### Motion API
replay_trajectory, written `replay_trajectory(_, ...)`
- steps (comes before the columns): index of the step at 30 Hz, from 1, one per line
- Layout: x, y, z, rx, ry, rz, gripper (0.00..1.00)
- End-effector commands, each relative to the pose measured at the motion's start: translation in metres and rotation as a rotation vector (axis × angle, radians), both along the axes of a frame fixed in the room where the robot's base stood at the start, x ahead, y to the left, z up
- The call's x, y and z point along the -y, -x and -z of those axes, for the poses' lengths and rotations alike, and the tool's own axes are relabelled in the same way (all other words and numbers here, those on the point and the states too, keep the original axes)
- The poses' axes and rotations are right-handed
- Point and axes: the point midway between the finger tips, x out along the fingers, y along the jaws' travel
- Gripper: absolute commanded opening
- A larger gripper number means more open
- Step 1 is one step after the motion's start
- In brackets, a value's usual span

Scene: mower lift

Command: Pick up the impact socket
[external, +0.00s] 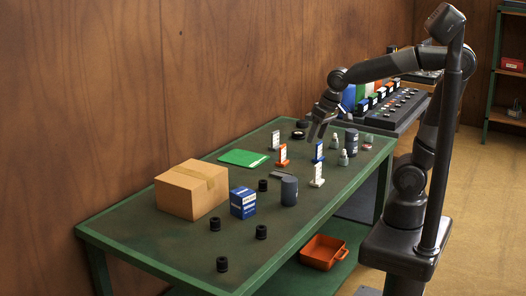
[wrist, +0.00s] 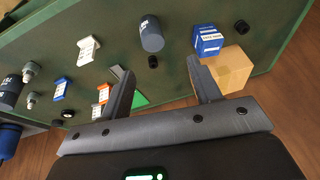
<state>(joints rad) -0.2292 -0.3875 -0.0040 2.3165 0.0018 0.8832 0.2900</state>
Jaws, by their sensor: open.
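Several short black cylinders that look like impact sockets stand on the green-framed table (external: 150,262). One socket (external: 263,185) is by the dark cup, one (external: 215,224) is in front of the cardboard box, and others (external: 261,232) (external: 222,264) are toward the near end. I cannot tell which one is meant. In the wrist view a socket (wrist: 153,61) shows beside the dark cup, seen between my fingers but beyond them. My gripper (external: 318,130) is above the far part of the table, apart from the sockets. In the wrist view my gripper (wrist: 160,70) is open and empty.
White, orange and blue upright stands (external: 318,174) and small bottles are farther back. An orange bin (external: 324,251) sits on the lower shelf.

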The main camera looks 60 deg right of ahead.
Motion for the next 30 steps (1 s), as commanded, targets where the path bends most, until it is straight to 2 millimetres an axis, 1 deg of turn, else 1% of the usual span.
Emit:
replay_trajectory(1, -0.014, -0.010, 0.006, -0.027, -0.004, -0.001, 0.57)
replay_trajectory(3, -0.032, -0.023, 0.015, -0.059, -0.010, 0.008, 0.57)
replay_trajectory(5, -0.048, -0.032, 0.023, -0.085, -0.013, 0.016, 0.57)
replay_trajectory(9, -0.089, -0.051, 0.046, -0.147, -0.015, 0.038, 0.57)
replay_trajectory(11, -0.107, -0.058, 0.057, -0.173, -0.012, 0.047, 0.57)
replay_trajectory(15, -0.152, -0.068, 0.088, -0.229, 0.003, 0.070, 0.57)
replay_trajectory(18, -0.184, -0.072, 0.111, -0.265, 0.017, 0.089, 0.57)
replay_trajectory(21, -0.210, -0.072, 0.133, -0.293, 0.032, 0.107, 0.57)
replay_trajectory(25, -0.234, -0.070, 0.154, -0.315, 0.047, 0.123, 0.57)
replay_trajectory(27, -0.241, -0.069, 0.160, -0.321, 0.051, 0.129, 0.57)
replay_trajectory(30, -0.246, -0.068, 0.169, -0.325, 0.055, 0.134, 0.57)
